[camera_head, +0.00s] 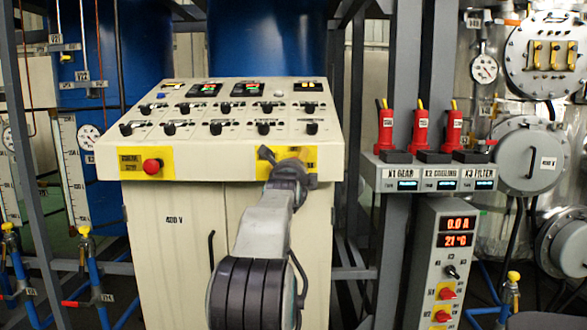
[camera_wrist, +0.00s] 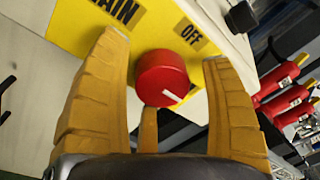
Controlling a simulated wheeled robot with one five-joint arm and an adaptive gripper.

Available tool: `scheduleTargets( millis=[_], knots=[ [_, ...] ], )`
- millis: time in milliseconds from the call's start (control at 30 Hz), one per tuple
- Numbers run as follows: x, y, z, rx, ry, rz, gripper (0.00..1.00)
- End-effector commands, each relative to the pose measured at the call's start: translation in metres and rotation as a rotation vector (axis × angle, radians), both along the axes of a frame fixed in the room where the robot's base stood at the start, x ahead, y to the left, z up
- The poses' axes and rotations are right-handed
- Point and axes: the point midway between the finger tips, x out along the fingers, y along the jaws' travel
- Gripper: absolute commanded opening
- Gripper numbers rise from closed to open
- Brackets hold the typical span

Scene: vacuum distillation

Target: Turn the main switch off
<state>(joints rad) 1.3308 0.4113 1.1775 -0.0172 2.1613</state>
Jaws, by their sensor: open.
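The main switch is a round red knob (camera_wrist: 163,77) with a white mark on a yellow plate (camera_wrist: 85,28), seen in the wrist view. The plate reads MAIN and OFF; the white mark points to the lower right in that view, away from the OFF label. My gripper (camera_wrist: 165,50) is open, with yellow-brown fingers on either side of the knob and a third finger below it. I cannot tell whether any finger touches it. In the head view my gripper (camera_head: 282,158) is at the right yellow plate (camera_head: 309,160) on the console front and hides the knob.
The cream console (camera_head: 165,240) carries rows of black knobs and small displays. A red button (camera_head: 152,166) sits on its left yellow plate. To the right are red handles (camera_head: 421,128) on a grey shelf and a control box (camera_head: 431,300) reading 0.0 A and 21 °C.

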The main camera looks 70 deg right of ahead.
Motion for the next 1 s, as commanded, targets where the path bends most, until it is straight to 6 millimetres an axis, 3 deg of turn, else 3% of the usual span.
scheduleTargets(
  millis=[267,900,1000],
  knots=[
    [0.0,-0.0002,0.0002,0.0,0.0,0.0,0.74],
    [0.0003,0.0001,0.0007,-0.001,0.0,0.0,0.17],
    [0.0005,0.0001,0.0009,-0.002,0.0,0.001,0.14]
  ],
)
